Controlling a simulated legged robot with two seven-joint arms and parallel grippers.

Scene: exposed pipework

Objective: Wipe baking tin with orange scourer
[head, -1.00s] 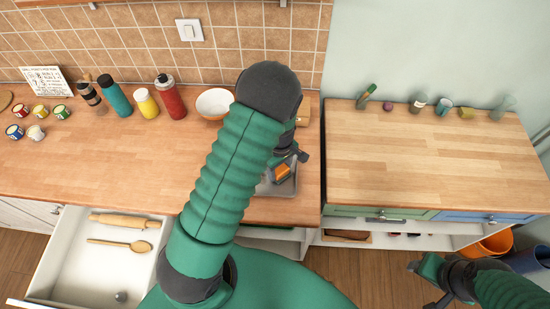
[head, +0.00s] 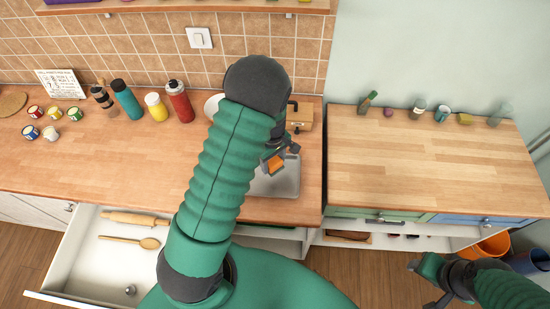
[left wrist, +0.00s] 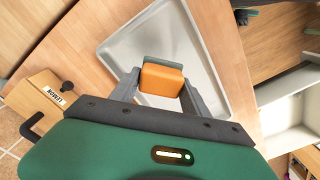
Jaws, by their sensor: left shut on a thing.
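The orange scourer (head: 275,163) is a small block with a grey-green layer; it also shows in the left wrist view (left wrist: 162,80). My left gripper (left wrist: 160,92) is shut on it, with a finger on either side. The baking tin (head: 287,184) is a shallow grey tray near the right end of the brown counter; it fills the middle of the left wrist view (left wrist: 205,72). The scourer is over the tin's left part; I cannot tell whether it touches the bottom. My right gripper (head: 432,283) is low at the right, away from the tin, and its jaws are unclear.
A wooden box with a dark handle (head: 301,116) stands behind the tin. A white bowl (head: 212,105), partly hidden by my left arm, and several bottles stand further left. An open drawer (head: 90,265) holds a rolling pin and wooden spoon. The right worktop (head: 420,160) is mostly clear.

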